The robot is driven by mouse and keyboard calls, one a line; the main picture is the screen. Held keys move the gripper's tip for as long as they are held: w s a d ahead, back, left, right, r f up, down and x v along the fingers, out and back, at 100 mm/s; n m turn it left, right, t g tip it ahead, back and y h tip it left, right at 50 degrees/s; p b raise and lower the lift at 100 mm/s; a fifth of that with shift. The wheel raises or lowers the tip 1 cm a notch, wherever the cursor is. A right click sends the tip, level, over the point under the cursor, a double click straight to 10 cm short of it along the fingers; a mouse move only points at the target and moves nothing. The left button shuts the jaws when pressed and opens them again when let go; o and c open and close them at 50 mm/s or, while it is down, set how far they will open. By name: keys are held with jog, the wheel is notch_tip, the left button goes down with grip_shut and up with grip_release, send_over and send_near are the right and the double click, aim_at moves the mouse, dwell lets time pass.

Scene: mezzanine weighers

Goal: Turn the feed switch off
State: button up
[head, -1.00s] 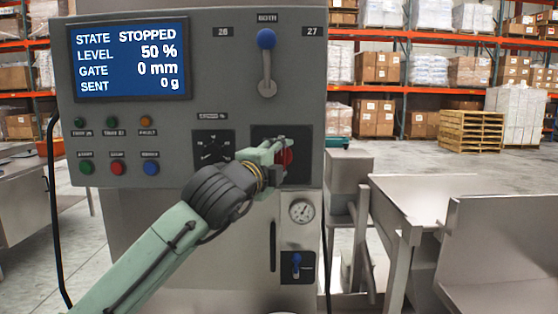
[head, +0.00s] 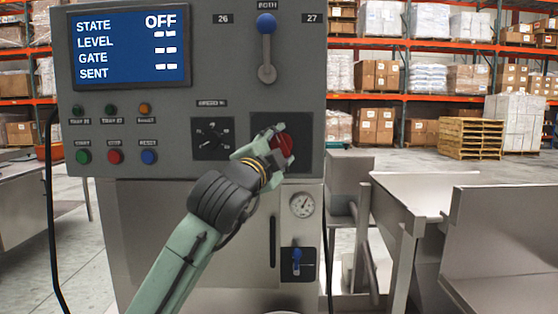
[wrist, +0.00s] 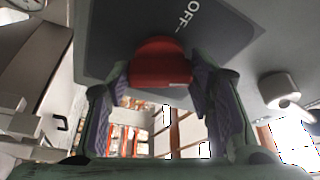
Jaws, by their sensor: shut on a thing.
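The feed switch is a red rotary knob (head: 284,147) on a dark square plate (head: 301,127) at the right of the grey control panel. In the wrist view the red knob (wrist: 160,62) sits between my two fingers, and the plate (wrist: 205,30) beside it reads "OFF". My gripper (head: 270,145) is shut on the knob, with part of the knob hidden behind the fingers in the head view. The display (head: 131,50) reads STATE OFF, with dashes for level, gate and sent.
A blue-knobbed lever (head: 266,50) stands above the switch. A dial (head: 212,138) and several push buttons lie to the left. A gauge (head: 301,205) and a small blue valve (head: 297,260) are below. Steel chutes (head: 420,195) stand at the right.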

jog(key=n+t+y+b, duration=0.1)
jog(key=n, duration=0.4)
jog(key=n+t+y+b, duration=0.1)
jog(key=n+y+b, duration=0.1)
jog(key=n, duration=0.3)
jog(key=n+t+y+b, duration=0.1)
jog(key=n+y, duration=0.1)
jog(key=n, duration=0.2)
jog(key=shift+d+f+n+t, duration=0.2)
jog(key=shift+d+n+t, duration=0.1)
jog(key=shift+n, duration=0.1)
jog(key=shift+n+y, duration=0.9)
jog(key=shift+n, duration=0.5)
jog(key=o, duration=1.2)
jog(key=shift+c, duration=0.2)
